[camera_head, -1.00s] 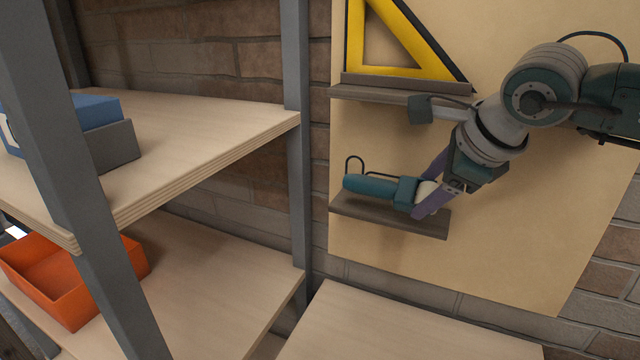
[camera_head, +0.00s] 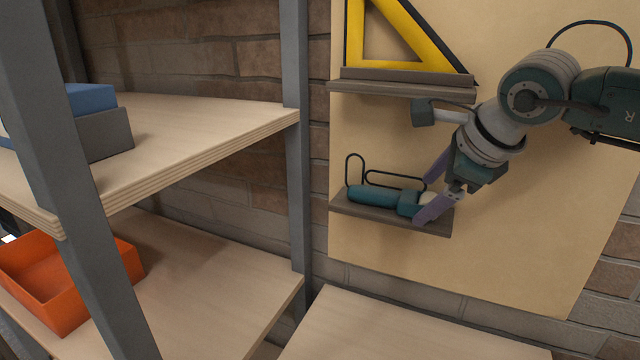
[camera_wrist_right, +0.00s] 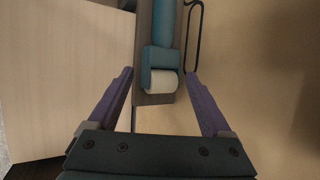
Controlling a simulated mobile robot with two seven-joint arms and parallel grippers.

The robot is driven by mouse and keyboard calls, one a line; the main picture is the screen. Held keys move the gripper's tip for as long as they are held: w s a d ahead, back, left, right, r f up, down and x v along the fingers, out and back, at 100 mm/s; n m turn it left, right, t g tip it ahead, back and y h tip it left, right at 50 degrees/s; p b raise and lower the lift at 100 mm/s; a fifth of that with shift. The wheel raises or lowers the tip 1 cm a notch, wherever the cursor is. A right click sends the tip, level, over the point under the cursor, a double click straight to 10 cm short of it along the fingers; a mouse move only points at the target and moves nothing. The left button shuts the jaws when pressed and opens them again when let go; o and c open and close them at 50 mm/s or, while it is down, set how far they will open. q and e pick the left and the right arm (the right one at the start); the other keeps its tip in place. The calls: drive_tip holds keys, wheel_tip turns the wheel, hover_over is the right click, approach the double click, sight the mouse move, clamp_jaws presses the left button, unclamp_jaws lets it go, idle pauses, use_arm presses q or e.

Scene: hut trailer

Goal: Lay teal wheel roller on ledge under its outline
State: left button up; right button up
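The teal wheel roller (camera_head: 374,196) lies along the lower grey-brown ledge (camera_head: 385,219) on the tan board. Its black outline (camera_head: 396,179) shows on the board just above and behind it. In the right wrist view, the roller (camera_wrist_right: 162,55) lies on the ledge with its white wheel end toward me. My right gripper (camera_head: 431,190) is at the roller's wheel end. In the right wrist view its purple fingers (camera_wrist_right: 161,100) stand wide apart, with clear gaps on both sides of the wheel. The left gripper is not in view.
A yellow triangle (camera_head: 420,35) stands on the upper ledge (camera_head: 400,88), above my right gripper. At left is a shelf rack with a blue and grey box (camera_head: 105,135) and an orange bin (camera_head: 62,308). A bare wooden top (camera_head: 390,335) lies below the board.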

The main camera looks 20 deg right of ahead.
drive_tip(key=shift+o, duration=0.9)
